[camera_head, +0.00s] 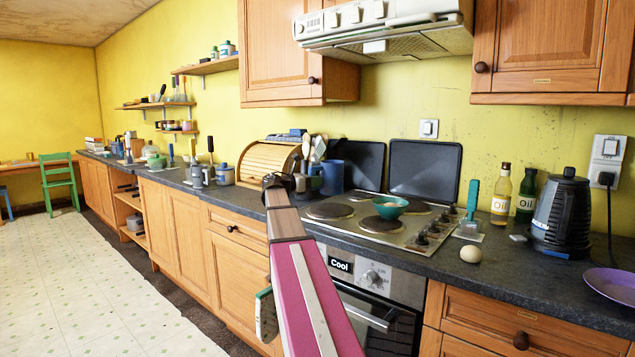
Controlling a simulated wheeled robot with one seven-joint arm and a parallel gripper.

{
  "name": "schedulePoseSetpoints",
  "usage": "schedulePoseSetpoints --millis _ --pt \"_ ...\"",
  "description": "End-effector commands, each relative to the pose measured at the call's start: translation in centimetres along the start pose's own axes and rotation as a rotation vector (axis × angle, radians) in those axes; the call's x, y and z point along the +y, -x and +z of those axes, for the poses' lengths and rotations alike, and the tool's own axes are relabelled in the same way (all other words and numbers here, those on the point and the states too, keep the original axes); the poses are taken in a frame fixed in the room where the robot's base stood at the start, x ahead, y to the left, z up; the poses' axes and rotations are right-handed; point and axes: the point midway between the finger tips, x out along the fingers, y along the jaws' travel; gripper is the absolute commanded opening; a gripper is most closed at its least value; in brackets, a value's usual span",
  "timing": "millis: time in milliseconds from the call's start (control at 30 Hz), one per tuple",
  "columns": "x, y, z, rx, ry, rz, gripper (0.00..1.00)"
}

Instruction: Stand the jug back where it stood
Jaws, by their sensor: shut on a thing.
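My gripper (303,184) is at the far end of my pink arm, over the worktop just left of the hob. A blue vessel that looks like the jug (332,177) is at its fingers, on their right side, and appears upright. The gripper is shut on it. The fingers are small and dark here, so the exact grip is hard to see. I cannot tell whether the jug's base touches the worktop. A holder with wooden utensils (318,148) stands close behind, partly hidden by the gripper and jug.
The hob (380,225) with a green bowl (390,207) is just right. A wooden bread bin (265,163) stands behind the gripper. Oil bottles (501,195), a kettle (563,215), an egg (470,254) and a purple plate (612,284) are further right. Some worktop (500,265) is bare.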

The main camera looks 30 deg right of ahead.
Motion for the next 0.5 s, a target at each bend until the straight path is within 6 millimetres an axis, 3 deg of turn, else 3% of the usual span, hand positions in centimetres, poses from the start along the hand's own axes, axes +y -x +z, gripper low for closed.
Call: schedulePoseSetpoints --millis 500 --pt "0.0 0.0 -1.4 -0.001 0.000 -0.001 0.00"
